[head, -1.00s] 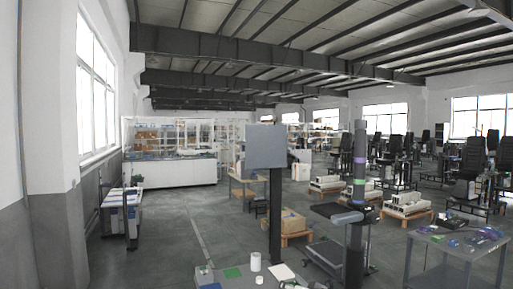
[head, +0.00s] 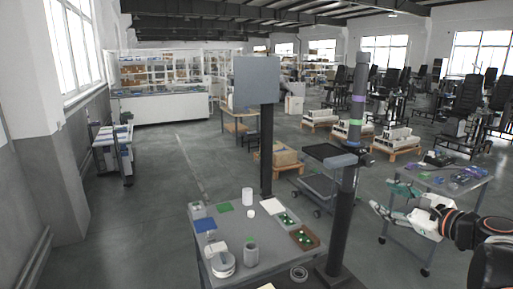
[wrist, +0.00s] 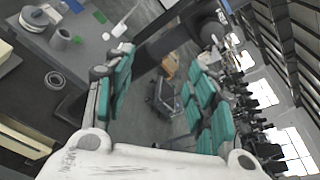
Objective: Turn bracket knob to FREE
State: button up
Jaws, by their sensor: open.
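A dark lift column (head: 346,205) stands right of centre in the head view, with a purple and a green band near its top. A bracket (head: 343,160) is clamped around it below the bands and carries a dark tray (head: 322,152) to its left. A small dark knob-like part (head: 367,160) shows at the bracket's right side; its setting is too small to read. My gripper (head: 386,198) is to the right of the column, lower than the bracket and apart from it. In the wrist view its green-padded fingers (wrist: 160,95) are spread, with nothing between them.
A grey table (head: 238,262) with cups, trays and a tape roll stands left of the column's base. Another column (head: 266,150) with a grey panel rises behind it. A cart table (head: 455,182) with tools is at the right, behind my arm. Open floor lies to the left.

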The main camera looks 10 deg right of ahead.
aim_at(370, 162)
jog(key=s+d+r+m+t, duration=0.2)
jog(key=s+d+r, duration=0.1)
jog(key=r, duration=0.3)
jog(key=shift+y, duration=0.3)
jog(key=x, duration=1.4)
jog(key=shift+d+f, duration=0.2)
jog(key=shift+d, duration=0.05)
jog(key=c, duration=1.1)
